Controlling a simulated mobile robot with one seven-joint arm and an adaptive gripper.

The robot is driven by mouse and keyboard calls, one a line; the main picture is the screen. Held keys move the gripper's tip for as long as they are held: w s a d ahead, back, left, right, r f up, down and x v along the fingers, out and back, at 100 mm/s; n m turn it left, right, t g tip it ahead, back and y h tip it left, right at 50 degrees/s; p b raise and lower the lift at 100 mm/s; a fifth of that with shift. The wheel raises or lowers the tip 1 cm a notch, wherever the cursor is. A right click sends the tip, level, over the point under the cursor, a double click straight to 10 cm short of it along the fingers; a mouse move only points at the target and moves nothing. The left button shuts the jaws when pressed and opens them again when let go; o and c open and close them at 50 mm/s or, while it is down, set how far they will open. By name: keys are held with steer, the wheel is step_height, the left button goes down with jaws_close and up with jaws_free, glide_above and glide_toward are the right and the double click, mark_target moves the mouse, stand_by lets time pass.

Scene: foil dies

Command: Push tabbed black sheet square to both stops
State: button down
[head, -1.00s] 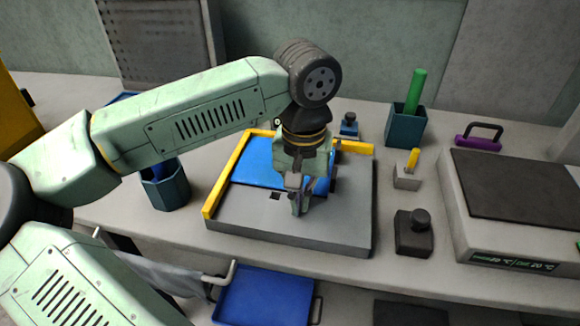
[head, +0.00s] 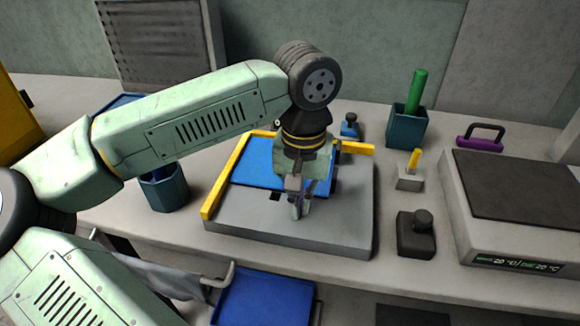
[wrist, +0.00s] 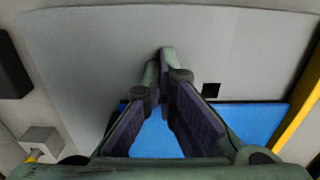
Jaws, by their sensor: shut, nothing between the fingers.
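A flat blue sheet (head: 258,163) lies on the grey plate (head: 235,213), between a long yellow stop (head: 225,178) on the left and a yellow stop (head: 358,148) along the back. It also shows in the wrist view (wrist: 250,115). A small black tab (wrist: 211,90) projects from its near edge. I see no all-black sheet. My gripper (head: 297,214) is shut and empty, pointing down over the plate just right of the tab. My gripper's fingers (wrist: 165,60) and hand hide the sheet's right part. I cannot tell whether the sheet touches either stop, or the fingertips touch the plate.
A dark block with a knob (head: 415,236), a small block with a yellow lever (head: 411,178) and a hot plate (head: 515,190) stand right. A teal cup with a green rod (head: 406,128) stands behind. Another teal cup (head: 166,190) stands left. The plate's front is bare.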

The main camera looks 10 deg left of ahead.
steer(key=shift+w, duration=0.15)
steer(key=shift+w, duration=0.7)
steer(key=shift+s, duration=0.1)
steer(key=shift+s+b, duration=0.35)
steer(key=shift+s+r, duration=0.1)
steer(key=shift+s, duration=0.05)
step_height(320, 180, up, 8)
steer(key=p, duration=0.5)
steer(key=shift+s, duration=0.1)
stand_by(0.4)
